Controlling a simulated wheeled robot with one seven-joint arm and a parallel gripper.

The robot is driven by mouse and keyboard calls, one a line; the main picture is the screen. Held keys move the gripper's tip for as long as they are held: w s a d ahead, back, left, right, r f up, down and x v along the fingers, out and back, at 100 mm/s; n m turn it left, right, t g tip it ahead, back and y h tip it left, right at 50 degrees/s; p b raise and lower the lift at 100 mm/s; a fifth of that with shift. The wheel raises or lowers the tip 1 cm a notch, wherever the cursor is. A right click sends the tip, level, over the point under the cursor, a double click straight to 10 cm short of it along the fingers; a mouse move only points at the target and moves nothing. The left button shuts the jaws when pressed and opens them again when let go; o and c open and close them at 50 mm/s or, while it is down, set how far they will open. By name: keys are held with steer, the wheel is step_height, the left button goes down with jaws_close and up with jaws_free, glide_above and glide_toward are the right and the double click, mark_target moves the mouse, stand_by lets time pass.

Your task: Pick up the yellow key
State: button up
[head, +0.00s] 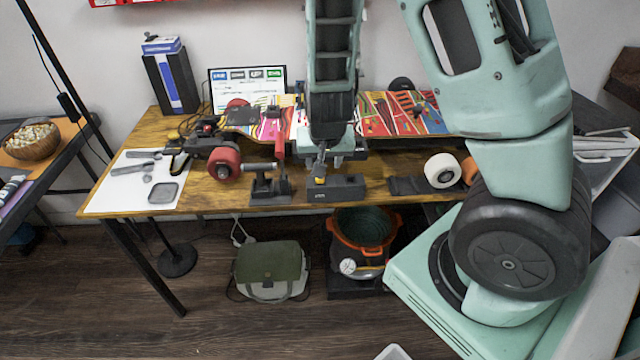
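A small yellow piece (320,180), which may be the yellow key, shows at the dark block (346,188) near the front edge of the wooden table. It is too small and too covered to make out its shape. My gripper (321,166) points down just above the block, its fingers close over the yellow piece. I cannot tell whether the fingers touch it or whether they are open or shut. My arm hides the table and part of the skateboard behind it.
A colourful skateboard deck (392,112) lies across the table behind the gripper. A dark vise-like tool (268,187) stands left of the block. A white wheel (442,171) and an orange wheel (469,170) stand to the right. A white mat (122,190) with tools lies at left.

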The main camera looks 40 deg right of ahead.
steer(key=shift+w+a+b+x, duration=0.1)
steer(key=shift+a+b+x, duration=0.05)
steer(key=shift+x, duration=1.45)
steer(key=shift+w+a+b+x, duration=0.1)
steer(key=shift+w+b+x, duration=0.05)
steer(key=shift+x, duration=1.4)
jaws_close()
